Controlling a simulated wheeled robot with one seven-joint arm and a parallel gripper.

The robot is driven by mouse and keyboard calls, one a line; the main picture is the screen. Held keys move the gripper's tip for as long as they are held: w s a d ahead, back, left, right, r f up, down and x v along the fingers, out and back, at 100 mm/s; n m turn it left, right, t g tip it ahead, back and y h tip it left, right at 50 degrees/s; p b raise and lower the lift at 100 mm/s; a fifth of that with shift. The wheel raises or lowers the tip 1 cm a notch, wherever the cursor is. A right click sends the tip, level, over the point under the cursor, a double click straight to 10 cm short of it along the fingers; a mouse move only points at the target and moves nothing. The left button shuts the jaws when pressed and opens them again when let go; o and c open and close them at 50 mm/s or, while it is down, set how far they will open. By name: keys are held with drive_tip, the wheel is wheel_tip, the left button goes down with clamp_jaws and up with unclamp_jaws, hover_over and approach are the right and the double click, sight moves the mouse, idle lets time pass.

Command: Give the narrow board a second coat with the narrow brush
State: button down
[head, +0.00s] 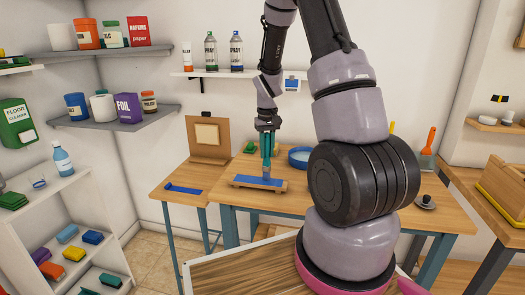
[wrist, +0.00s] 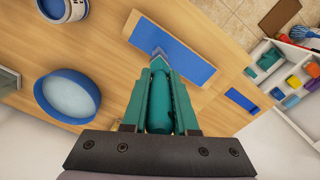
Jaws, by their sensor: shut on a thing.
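A narrow wooden board (head: 238,185) lies on the table, its middle covered in blue paint and its ends bare wood. It also shows in the wrist view (wrist: 190,57). My gripper (head: 267,150) is above the board, shut on the teal handle of a narrow brush (wrist: 159,105). The handle sits between both fingers, also seen at my gripper in the wrist view (wrist: 158,85).
A blue round basin (head: 299,157) stands right of the board. A blue can (wrist: 63,10) is near it in the wrist view. A smaller blue strip (head: 183,188) lies on the left side table. An orange-handled tool (head: 429,145) stands at the right.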

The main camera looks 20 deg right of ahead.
drive_tip(key=shift+s+d, duration=1.95)
drive_tip(key=shift+s, duration=0.9)
drive_tip(key=shift+w+a, duration=5.25)
drive_tip(key=shift+a, duration=2.45)
drive_tip(key=s+d, duration=1)
drive_tip(key=d, duration=0.5)
drive_tip(key=shift+s+d, duration=0.25)
